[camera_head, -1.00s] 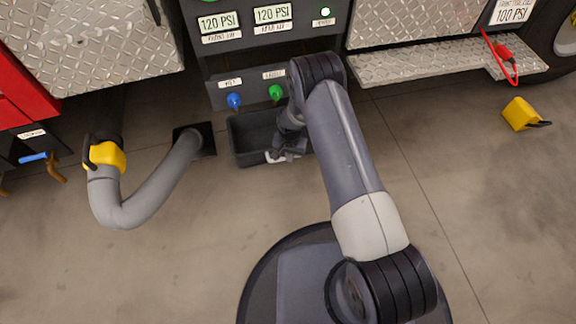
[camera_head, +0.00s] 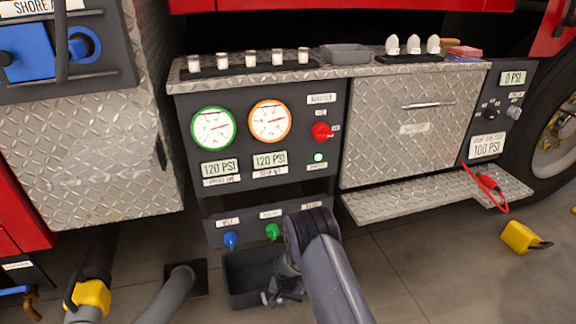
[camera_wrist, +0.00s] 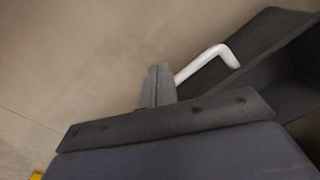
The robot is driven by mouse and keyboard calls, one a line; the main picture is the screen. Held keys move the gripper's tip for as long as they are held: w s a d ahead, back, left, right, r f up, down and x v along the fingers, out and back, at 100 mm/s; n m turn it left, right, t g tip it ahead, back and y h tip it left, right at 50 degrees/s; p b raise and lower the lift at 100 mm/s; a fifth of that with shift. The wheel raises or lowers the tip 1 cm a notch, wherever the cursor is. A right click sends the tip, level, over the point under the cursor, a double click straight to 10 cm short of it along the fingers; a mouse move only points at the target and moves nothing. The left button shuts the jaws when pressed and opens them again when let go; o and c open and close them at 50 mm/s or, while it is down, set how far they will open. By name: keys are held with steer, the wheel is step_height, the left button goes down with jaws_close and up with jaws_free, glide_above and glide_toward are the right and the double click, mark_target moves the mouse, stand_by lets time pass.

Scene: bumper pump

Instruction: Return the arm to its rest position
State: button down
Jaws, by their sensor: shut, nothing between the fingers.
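My arm (camera_head: 335,280) reaches down in front of the pump panel, its far end over the dark grey bin. My gripper (camera_head: 283,294) is low at the bin's right part, small and partly dark against it. In the wrist view my gripper (camera_wrist: 158,84) has its fingers together with nothing seen between them. A white bent rod (camera_wrist: 212,62) shows just beyond the fingers, by the bin's edge. I cannot tell whether the fingers touch it.
The dark bin (camera_head: 240,268) stands on the floor below blue (camera_head: 231,240) and green (camera_head: 273,231) knobs. A diamond-plate step (camera_head: 430,202) juts out at right. A grey hose (camera_head: 165,298) lies left. A yellow block (camera_head: 520,237) sits right. Open floor lies between.

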step_height(320, 180, down, 4)
steer(key=shift+r+b, duration=0.2)
steer(key=shift+b, duration=0.35)
steer(key=shift+r, duration=0.1)
step_height(320, 180, up, 7)
steer(key=p, duration=0.4)
steer(key=w+f+b, duration=0.3)
steer(key=f+b, duration=0.4)
steer(key=f, duration=0.4)
steer(key=shift+s+d+r, duration=0.15)
steer(key=shift+s+r, duration=0.05)
steer(key=shift+s, duration=1.1)
steer(key=shift+s+d+r, duration=0.15)
steer(key=shift+s, duration=1.1)
steer(key=shift+s, duration=0.1)
